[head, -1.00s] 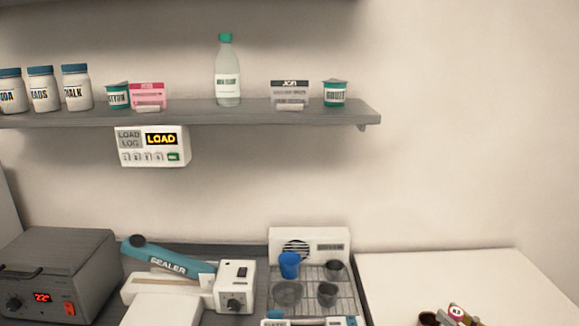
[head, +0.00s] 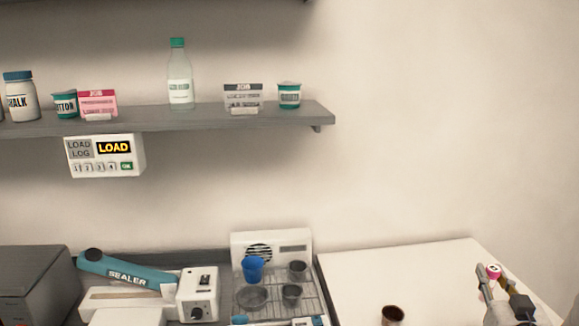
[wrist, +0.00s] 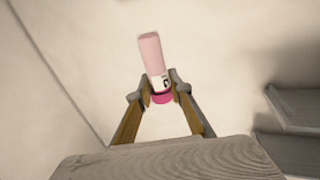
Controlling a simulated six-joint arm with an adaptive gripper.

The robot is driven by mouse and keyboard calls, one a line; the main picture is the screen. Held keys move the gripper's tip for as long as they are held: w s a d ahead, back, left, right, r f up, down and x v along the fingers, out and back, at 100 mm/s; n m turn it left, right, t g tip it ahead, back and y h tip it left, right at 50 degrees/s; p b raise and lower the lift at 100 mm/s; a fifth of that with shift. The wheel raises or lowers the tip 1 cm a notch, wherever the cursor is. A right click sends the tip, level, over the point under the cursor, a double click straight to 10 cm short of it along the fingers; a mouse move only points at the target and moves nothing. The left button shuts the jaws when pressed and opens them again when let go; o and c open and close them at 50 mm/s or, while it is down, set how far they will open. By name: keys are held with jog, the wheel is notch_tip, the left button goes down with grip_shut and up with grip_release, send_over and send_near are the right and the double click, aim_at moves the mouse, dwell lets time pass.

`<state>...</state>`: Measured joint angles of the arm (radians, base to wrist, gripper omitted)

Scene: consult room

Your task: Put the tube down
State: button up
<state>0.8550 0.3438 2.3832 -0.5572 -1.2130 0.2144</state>
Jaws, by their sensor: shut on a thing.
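A pink tube (wrist: 151,55) with a white label band and a magenta end is between my gripper's fingertips in the wrist view. My gripper (wrist: 160,88) is shut on it. In the head view my gripper (head: 503,289) is at the lower right, over the white table top (head: 400,265), with the magenta end of the tube (head: 493,270) showing between the fingers. The rest of the tube is hidden there. I cannot tell its height above the table.
A small dark cup (head: 392,315) stands on the white table, left of my gripper. Further left are a rack with several cups (head: 262,308), a teal sealer (head: 125,272) and a grey box (head: 35,285). A shelf (head: 215,117) holds bottles, pots and cards above a load panel (head: 105,156).

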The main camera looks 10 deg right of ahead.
jog(key=s+a+r+m+g+h, duration=0.1)
jog(key=s+r, duration=0.4)
jog(key=r, duration=0.5)
jog(key=s+a+r+m+g+h, duration=0.1)
jog(key=s+r+m+g+h, duration=0.1)
jog(key=s+r, duration=0.4)
notch_tip(320, 180, up, 4)
jog(key=m+h, duration=0.1)
jog(key=h, duration=0.1)
jog(key=shift+a+h, duration=0.15)
jog(key=shift+h, duration=0.25)
jog(key=shift+s+f, duration=0.15)
jog(key=w+a+n+t+y, duration=0.1)
jog(key=w+a+y, duration=0.3)
jog(key=a, duration=0.6)
jog(key=w+a+n+t+y, duration=0.1)
jog(key=w+a+n+y, duration=0.2)
jog(key=a, duration=0.8)
jog(key=w+a+n+t+y, duration=0.2)
jog(key=w+a+n+y, duration=0.1)
jog(key=a, duration=0.8)
jog(key=shift+w+n+y, duration=0.4)
jog(key=shift+w+y, duration=0.4)
jog(key=shift+w, duration=0.1)
jog(key=shift+d, duration=0.1)
